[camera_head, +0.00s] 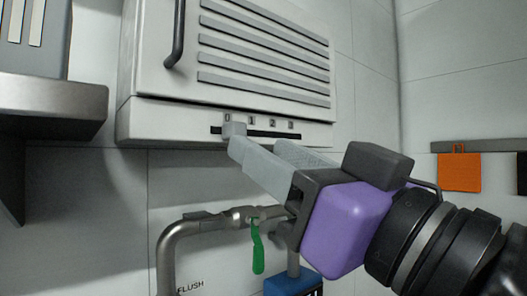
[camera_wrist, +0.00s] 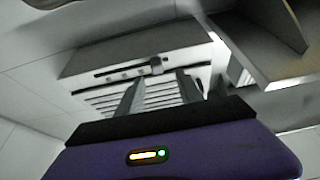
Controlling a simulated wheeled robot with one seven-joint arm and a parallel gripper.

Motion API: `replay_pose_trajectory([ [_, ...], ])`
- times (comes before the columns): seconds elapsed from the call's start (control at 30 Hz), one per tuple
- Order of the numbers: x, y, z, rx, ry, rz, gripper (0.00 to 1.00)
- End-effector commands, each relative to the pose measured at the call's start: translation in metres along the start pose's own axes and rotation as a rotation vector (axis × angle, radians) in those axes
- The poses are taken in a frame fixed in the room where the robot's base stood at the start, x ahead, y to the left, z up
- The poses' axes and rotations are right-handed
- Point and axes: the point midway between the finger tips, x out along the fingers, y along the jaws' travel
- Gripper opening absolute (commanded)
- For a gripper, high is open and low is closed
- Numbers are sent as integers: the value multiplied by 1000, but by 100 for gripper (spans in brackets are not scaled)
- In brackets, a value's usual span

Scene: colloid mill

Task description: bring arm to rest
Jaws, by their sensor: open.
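My gripper (camera_head: 260,146) reaches up and left towards the front of a white cabinet (camera_head: 160,122). Its two grey fingers are apart with nothing visibly held between them. A small grey slider knob (camera_head: 234,130) sits at the left end of a dark slot, by the mark 0; marks 1, 2 and 3 lie to its right. One fingertip overlaps the knob's lower edge in the head view; I cannot tell whether they touch. In the wrist view, the knob (camera_wrist: 157,66) shows beyond and between the two spread fingers (camera_wrist: 159,87).
Below the gripper runs a metal pipe (camera_head: 170,262) with a green lever (camera_head: 258,250), labelled FLUSH. A blue box (camera_head: 290,285) sits under it. A metal shelf (camera_head: 50,98) juts out at left. An orange item (camera_head: 459,172) hangs on the right wall.

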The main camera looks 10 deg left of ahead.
Motion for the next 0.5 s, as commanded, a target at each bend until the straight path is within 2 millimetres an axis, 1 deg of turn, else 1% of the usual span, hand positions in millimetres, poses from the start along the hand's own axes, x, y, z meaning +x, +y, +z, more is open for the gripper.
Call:
replay_pose_trajectory([
  [0.03,-7,0,1,-1,1,0,44],
  [0.17,-15,0,0,0,0,-1,44],
  [0.5,-16,0,0,0,0,-1,44],
])
